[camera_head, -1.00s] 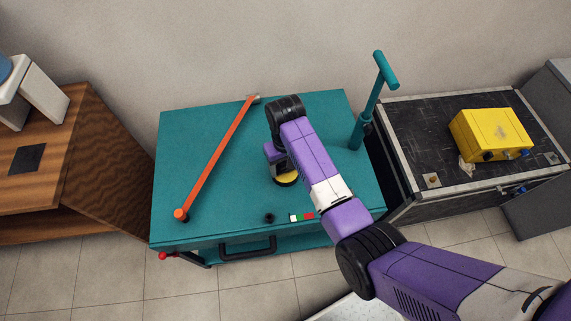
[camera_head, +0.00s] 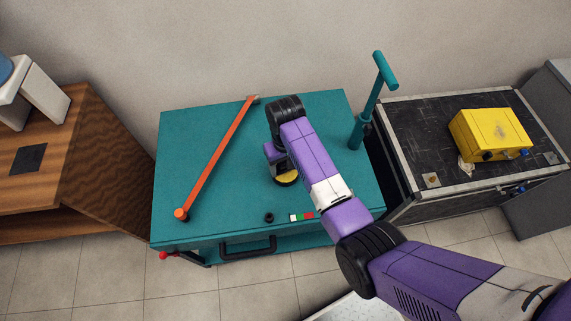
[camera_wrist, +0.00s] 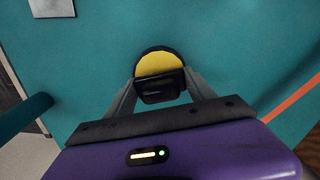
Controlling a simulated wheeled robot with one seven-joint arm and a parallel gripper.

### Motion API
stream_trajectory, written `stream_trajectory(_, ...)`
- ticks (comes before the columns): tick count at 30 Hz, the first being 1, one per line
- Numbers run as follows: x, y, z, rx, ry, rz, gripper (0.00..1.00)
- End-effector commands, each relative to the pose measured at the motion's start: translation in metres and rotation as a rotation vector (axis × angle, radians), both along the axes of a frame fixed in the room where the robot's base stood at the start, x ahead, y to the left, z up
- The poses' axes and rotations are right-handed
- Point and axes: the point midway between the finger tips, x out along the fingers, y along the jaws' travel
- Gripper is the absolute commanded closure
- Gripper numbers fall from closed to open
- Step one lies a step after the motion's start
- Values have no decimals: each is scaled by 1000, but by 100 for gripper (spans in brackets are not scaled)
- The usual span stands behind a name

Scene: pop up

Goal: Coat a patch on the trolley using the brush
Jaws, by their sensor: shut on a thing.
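The trolley (camera_head: 225,215) has a teal top that lies under my arm; it also fills most of the wrist view (camera_wrist: 235,55). My gripper (camera_head: 283,168) points down over the middle of the top. In the wrist view its fingers (camera_wrist: 160,88) are shut on a black block, apparently the brush (camera_wrist: 160,90). A yellow round face with a dark rim (camera_wrist: 159,63) shows right beside the block. I cannot tell whether it is part of the brush or a pot of paint. My arm partly hides this spot in the head view. No coated patch is visible.
An orange bar (camera_head: 215,160) runs along the trolley's left side. A small black knob (camera_head: 269,217) and a white, green and red strip (camera_head: 302,217) lie near the front edge. A teal T-handle (camera_head: 374,100) rises at right. A black case (camera_head: 410,120) bears a yellow box (camera_head: 491,135).

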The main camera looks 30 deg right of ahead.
Motion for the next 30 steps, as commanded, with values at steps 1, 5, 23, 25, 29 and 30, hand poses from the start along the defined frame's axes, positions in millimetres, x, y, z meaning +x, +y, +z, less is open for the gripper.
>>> stream_trajectory(1, -1, 0, -2, 0, 3, 0, 69)
stream_trajectory(5, -1, 0, 0, 0, 3, 0, 69)
stream_trajectory(23, 0, 0, 44, 0, 1, 0, 69)
stream_trajectory(25, 0, 0, 49, 0, 1, 0, 69)
stream_trajectory(29, 0, 0, 56, 0, 1, 0, 69)
stream_trajectory(30, 0, 0, 59, 0, 0, 0, 69)
